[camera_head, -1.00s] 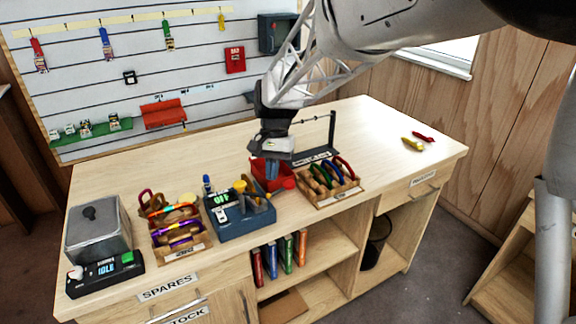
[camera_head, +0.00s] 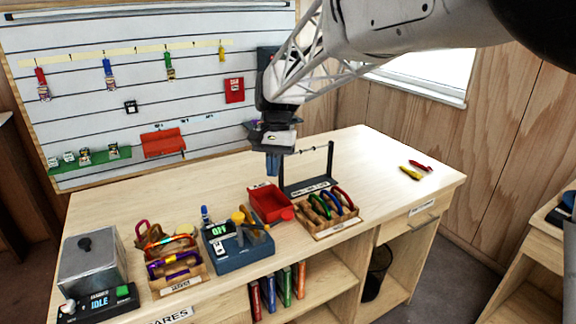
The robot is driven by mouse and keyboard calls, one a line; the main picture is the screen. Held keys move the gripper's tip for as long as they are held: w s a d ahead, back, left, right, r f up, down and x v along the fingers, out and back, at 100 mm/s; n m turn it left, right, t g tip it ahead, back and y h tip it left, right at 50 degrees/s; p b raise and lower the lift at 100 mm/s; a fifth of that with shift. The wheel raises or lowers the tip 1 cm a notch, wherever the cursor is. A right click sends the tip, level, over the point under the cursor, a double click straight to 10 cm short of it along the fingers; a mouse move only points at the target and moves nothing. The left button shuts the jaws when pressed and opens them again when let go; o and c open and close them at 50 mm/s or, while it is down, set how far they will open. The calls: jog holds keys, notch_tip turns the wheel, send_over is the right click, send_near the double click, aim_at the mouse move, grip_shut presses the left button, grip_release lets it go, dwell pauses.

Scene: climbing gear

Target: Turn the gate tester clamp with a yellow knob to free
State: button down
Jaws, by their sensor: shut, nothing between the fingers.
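The gate tester (camera_head: 225,254) looks like the blue box on the front middle of the bench. Its small screen (camera_head: 219,230) seems to read OFF. The clamp's exact setting is too small to tell. My gripper (camera_head: 272,170) is shut and empty, pointing down. In the picture it is above and right of the yellow knob, above the red bin and apart from the tester.
A red bin (camera_head: 270,206) and a wooden rack of coloured carabiners (camera_head: 328,212) stand right of the tester. A carabiner tray (camera_head: 172,262) and a metal box (camera_head: 90,262) with an IDLE display stand left. A black frame (camera_head: 309,186) stands behind. The bench's right part is mostly clear.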

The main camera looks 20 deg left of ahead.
jog(key=s+d+r+t, duration=0.15)
jog(key=s+d, duration=0.35)
jog(key=d, duration=0.7)
jog(key=s+d+r+t, duration=0.15)
jog(key=s+d, duration=0.25)
jog(key=d, duration=0.7)
jog(key=s+d+f+t, duration=0.1)
jog(key=s+d+f, duration=0.2)
jog(key=s+d, duration=0.6)
jog(key=s+d+f+m+t, duration=0.1)
jog(key=s+d+f+t, duration=0.1)
jog(key=s+d, duration=0.6)
jog(key=shift+s+d+f, duration=0.4)
jog(key=shift+s+f, duration=0.2)
jog(key=shift+s, duration=0.45)
jog(key=c, duration=1.8)
grip_release()
